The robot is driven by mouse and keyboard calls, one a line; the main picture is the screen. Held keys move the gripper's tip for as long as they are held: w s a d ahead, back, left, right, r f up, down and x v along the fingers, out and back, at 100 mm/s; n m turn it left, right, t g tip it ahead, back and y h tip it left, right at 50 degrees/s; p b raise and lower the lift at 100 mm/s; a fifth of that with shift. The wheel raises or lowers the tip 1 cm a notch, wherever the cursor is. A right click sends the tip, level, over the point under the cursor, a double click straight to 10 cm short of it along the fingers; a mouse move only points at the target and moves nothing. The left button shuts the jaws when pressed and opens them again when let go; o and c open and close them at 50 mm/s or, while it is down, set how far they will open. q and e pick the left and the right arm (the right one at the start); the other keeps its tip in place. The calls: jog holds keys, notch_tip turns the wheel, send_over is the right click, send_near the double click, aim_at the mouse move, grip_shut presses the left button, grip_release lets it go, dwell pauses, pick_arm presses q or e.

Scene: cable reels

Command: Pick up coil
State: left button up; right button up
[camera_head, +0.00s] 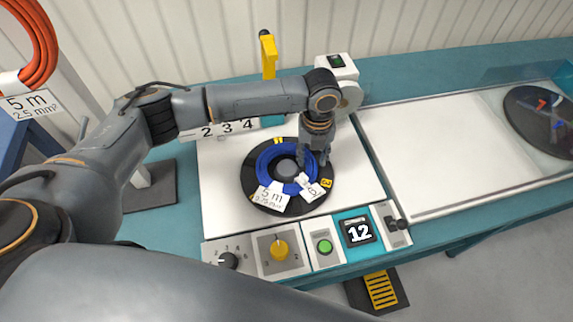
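A blue cable coil (266,160) lies flat on a black round reel plate (253,191) with yellow number marks. It rings a grey hub (286,169) and carries a white "5 m" label (270,199) and a second white tag (312,188) at its front. My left gripper (313,160) points down at the coil's right side. Its fingers are apart, at the ring's right part, and hide some of it. I cannot tell whether they press on the coil. My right gripper is not in view.
A yellow post (268,55) stands behind. An orange coil (37,45) hangs at left. A dark disc (540,118) sits far right beyond a clear white surface (450,155).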

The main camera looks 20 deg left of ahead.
pick_arm(q)
notch_tip(320, 180, down, 2)
jog(key=shift+f, duration=0.25)
grip_shut()
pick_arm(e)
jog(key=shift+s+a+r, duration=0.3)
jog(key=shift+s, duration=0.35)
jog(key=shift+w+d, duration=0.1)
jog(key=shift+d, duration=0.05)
